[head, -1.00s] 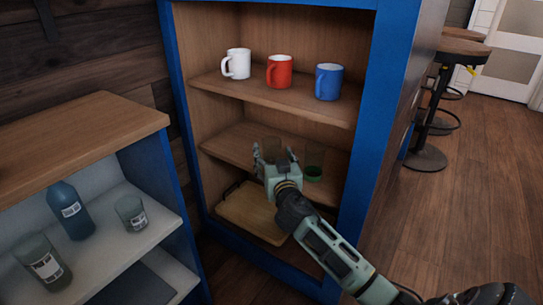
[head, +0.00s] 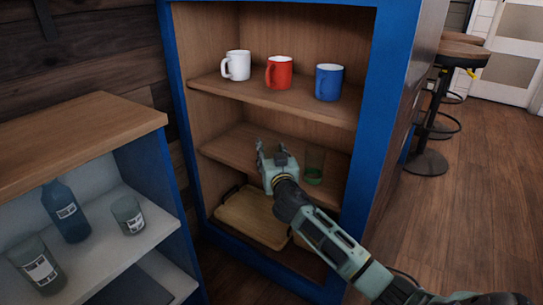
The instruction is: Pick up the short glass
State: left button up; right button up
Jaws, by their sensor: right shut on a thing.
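My right gripper (head: 271,150) is at the middle shelf (head: 233,143) of the blue-framed cabinet, its fingers pointing inward. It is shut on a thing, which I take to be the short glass. The wrist and fingers hide nearly all of it, so its shape and whether it touches the shelf cannot be told. A clear glass with a green lower part (head: 314,168) stands upright on the same shelf, just right of the gripper and apart from it. My left gripper is not in view.
A white mug (head: 237,65), a red mug (head: 279,73) and a blue mug (head: 329,83) stand on the shelf above. A wooden tray (head: 252,217) lies below. A low unit at left holds a bottle (head: 66,212) and labelled jars (head: 128,215). Blue posts (head: 366,150) flank the opening.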

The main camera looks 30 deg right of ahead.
jog(key=c, duration=0.4)
jog(key=shift+o, duration=0.2)
jog(key=shift+r, duration=0.1)
